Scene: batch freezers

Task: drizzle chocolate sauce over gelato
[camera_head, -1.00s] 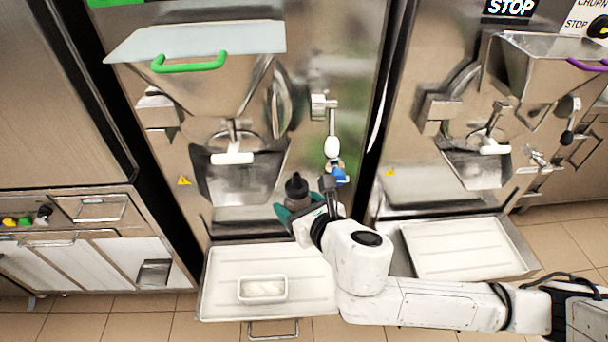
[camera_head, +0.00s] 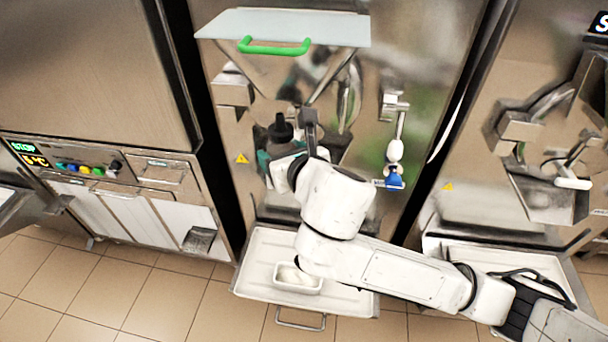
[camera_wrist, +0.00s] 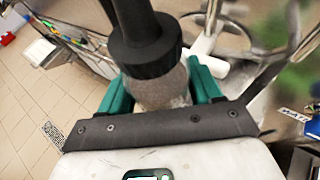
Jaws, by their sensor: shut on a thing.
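My gripper (camera_head: 279,154) is shut on a dark-capped bottle (camera_head: 280,130), held upright in front of the middle freezer's outlet. In the wrist view the green fingers of my gripper (camera_wrist: 160,95) clasp the bottle's speckled lower body, below its black cap (camera_wrist: 145,45). I cannot tell from the frames what is inside the bottle. A small white rectangular tub (camera_head: 297,277) with pale contents, likely the gelato, rests on the tray (camera_head: 262,260) below the freezer. The bottle is well above the tub and apart from it. My arm covers part of the tub's right side.
The middle freezer (camera_head: 420,60) has a green-handled lid (camera_head: 275,46) and a blue-tipped lever (camera_head: 395,165). A second freezer with its own white tray (camera_head: 480,255) stands at right. A cabinet with coloured knobs (camera_head: 90,169) is at left. Tiled floor is clear in front.

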